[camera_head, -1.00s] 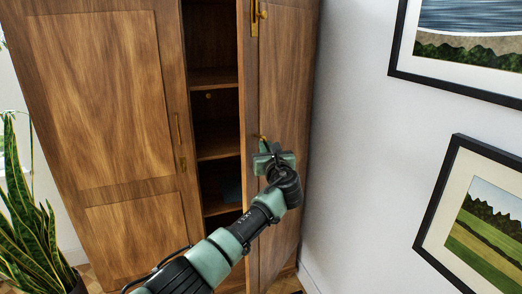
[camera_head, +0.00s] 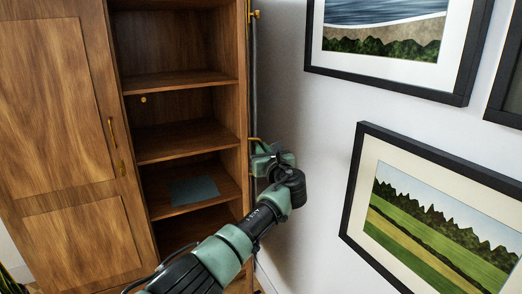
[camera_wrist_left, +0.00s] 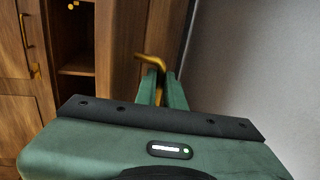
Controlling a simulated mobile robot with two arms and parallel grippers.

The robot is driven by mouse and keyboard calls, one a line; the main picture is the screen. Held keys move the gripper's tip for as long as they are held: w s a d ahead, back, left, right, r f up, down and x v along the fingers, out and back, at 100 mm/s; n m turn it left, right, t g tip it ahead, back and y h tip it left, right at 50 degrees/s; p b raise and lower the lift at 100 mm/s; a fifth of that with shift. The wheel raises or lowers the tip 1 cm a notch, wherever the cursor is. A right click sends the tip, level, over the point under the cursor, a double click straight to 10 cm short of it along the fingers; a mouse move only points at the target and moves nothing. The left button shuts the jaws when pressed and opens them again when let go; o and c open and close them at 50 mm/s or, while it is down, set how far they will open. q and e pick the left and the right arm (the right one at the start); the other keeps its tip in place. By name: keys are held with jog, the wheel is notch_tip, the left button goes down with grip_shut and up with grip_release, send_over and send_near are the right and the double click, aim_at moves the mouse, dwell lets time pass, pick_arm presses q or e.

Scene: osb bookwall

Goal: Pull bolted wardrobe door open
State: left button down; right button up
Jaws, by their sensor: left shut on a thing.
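The wooden wardrobe's right door (camera_head: 254,85) stands wide open and shows almost edge-on in the head view. A brass bolt (camera_head: 254,15) sits high on it. My left gripper (camera_head: 264,152) is at the door's brass handle (camera_head: 254,139). In the left wrist view, the green fingers (camera_wrist_left: 162,88) are shut on the handle, whose bent brass end (camera_wrist_left: 152,58) sticks out above them. The left door (camera_head: 65,130) is closed, with its own brass handle (camera_head: 111,132). My right gripper is not in view.
The open compartment shows several shelves (camera_head: 185,141) and a dark grey flat item (camera_head: 194,190) on a lower one. A white wall (camera_head: 290,90) stands close to the right of the door. Framed landscape pictures (camera_head: 435,215) hang on it.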

pick_arm(q)
jog(key=shift+a+r, duration=0.4)
jog(key=shift+r, duration=0.05)
jog(key=c, duration=1.6)
grip_release()
jog(key=shift+w, duration=0.15)
jog(key=shift+o, duration=0.4)
jog(key=shift+w+f, duration=0.3)
jog(key=shift+f, duration=0.15)
jog(key=shift+s, duration=0.1)
jog(key=shift+s+d, duration=0.1)
jog(key=shift+s, duration=0.05)
jog(key=shift+s+d, duration=0.1)
jog(key=b+v, duration=0.1)
jog(key=v, duration=0.6)
jog(key=shift+s+b, duration=0.25)
jog(key=shift+b, duration=0.05)
